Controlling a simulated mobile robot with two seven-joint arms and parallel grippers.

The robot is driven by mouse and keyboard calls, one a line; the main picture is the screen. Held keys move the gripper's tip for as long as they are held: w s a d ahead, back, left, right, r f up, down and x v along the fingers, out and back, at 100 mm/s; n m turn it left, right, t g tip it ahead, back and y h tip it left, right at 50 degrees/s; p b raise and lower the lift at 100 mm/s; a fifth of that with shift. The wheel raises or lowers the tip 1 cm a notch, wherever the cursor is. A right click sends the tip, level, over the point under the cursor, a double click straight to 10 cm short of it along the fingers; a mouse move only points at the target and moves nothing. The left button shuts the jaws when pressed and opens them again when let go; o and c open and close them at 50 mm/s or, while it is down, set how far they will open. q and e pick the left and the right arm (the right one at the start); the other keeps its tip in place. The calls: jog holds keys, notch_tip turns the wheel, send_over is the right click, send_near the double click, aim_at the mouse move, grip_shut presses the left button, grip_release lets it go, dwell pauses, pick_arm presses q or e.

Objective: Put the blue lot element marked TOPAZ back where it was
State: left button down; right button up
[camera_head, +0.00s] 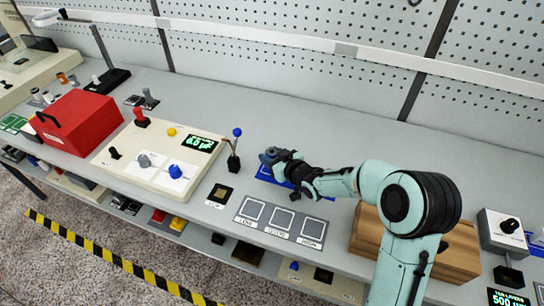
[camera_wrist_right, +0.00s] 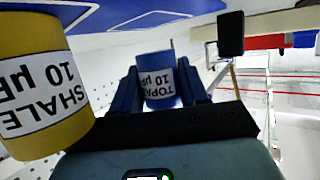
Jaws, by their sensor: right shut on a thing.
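The blue lot element marked TOPAZ 10 µF (camera_wrist_right: 158,88) sits between the fingers of my right gripper (camera_wrist_right: 160,95) in the right wrist view. In the head view my right gripper (camera_head: 278,160) is over the blue mat (camera_head: 263,173), shut on the element, which the gripper largely hides. A yellow element marked SHALE 10 µF (camera_wrist_right: 38,85) stands close beside the gripper in the wrist view; I cannot make it out in the head view. The blue mat (camera_wrist_right: 120,22) also shows at the top of the wrist view. My left gripper is not in view.
Trays marked LOW (camera_head: 251,211), GOOD (camera_head: 280,218) and HIGH (camera_head: 311,227) lie in front of the mat. A meter panel (camera_head: 130,160) showing 0.0 µF and a blue-knobbed lever (camera_head: 235,150) stand left. A wooden block (camera_head: 455,255) is right. The bench behind is clear.

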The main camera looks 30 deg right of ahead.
jog(key=shift+s+a+f+b, duration=0.1)
jog(key=shift+s+f+b, duration=0.1)
jog(key=shift+f+b, duration=0.25)
jog(key=o, duration=1.1)
jog(key=shift+f, duration=0.25)
jog(key=shift+o, duration=0.2)
jog(key=shift+r+p, duration=0.15)
jog(key=shift+p, duration=0.15)
jog(key=shift+s+d+r+p, duration=0.1)
jog(key=shift+s+r+p, duration=0.05)
jog(key=shift+r+p, duration=0.2)
jog(key=shift+s+d+r+p, duration=0.1)
jog(key=shift+r+p, duration=0.1)
jog(key=shift+r, duration=0.15)
jog(key=v, duration=1.1)
jog(key=shift+r, duration=0.2)
jog(key=shift+s+a, duration=0.1)
jog(key=shift+a, duration=0.05)
